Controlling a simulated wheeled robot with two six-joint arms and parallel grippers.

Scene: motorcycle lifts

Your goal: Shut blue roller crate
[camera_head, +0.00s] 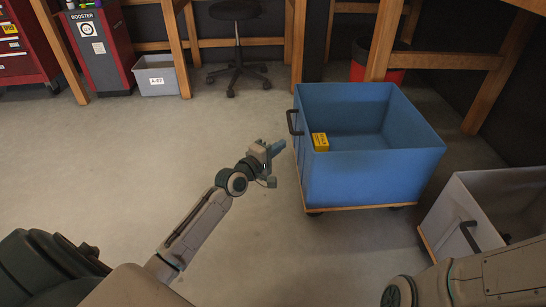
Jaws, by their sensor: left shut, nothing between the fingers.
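The blue roller crate (372,178) stands right of centre on a wooden base with dark casters. Its top is open, and no lid shows over it. A dark handle (294,123) sticks out from its left side near the rim. A small yellow box (320,142) is inside, near the left wall. My left gripper (276,149) is shut and empty, just left of the crate and below the handle in the picture.
A grey crate (500,190) with a dark handle stands at the right, close to the blue one. Wooden bench legs (384,42) rise behind. A grey bin (157,78), a red cabinet (97,50) and a stool (237,50) stand at the back. Floor at left is clear.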

